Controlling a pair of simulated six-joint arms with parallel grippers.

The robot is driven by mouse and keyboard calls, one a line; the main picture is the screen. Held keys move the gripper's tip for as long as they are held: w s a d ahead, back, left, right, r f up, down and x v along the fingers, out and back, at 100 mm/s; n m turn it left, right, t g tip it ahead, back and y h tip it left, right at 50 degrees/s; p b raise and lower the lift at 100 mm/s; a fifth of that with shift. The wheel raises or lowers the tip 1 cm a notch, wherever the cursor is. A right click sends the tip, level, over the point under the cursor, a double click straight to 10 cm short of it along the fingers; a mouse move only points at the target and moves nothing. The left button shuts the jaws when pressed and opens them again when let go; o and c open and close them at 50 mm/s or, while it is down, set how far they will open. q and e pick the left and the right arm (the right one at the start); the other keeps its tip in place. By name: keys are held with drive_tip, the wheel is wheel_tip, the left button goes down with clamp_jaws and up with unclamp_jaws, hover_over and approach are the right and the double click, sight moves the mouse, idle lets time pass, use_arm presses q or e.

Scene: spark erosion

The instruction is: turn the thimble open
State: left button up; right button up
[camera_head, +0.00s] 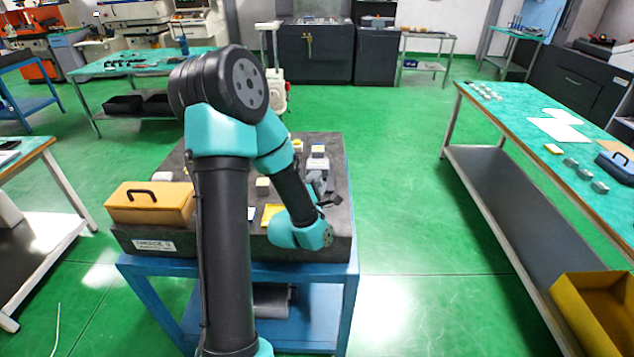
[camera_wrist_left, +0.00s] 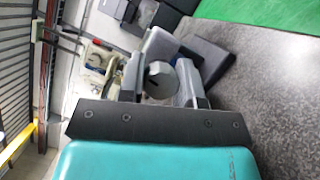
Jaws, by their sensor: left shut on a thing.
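My left arm reaches over a dark granite plate (camera_head: 345,225), and its gripper (camera_head: 322,188) is low over the plate's right side, partly hidden behind my wrist. In the left wrist view, the two grey fingers of my left gripper (camera_wrist_left: 160,84) stand on either side of a round grey thimble (camera_wrist_left: 160,76) with a dark mark on its end face. The fingers are shut on it. The rest of the tool that bears the thimble is mostly hidden by the fingers. My right gripper is in neither view.
An orange-yellow box with a black handle (camera_head: 150,205) stands at the plate's left front. Small blocks (camera_head: 263,186) and a yellow item (camera_head: 271,213) lie nearer my arm. A green-topped bench (camera_head: 540,130) stands apart at right, with clear floor between.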

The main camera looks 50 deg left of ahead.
use_arm(q)
drive_tip(key=shift+n, duration=0.3)
drive_tip(key=o, duration=0.9)
drive_tip(key=shift+d, duration=0.1)
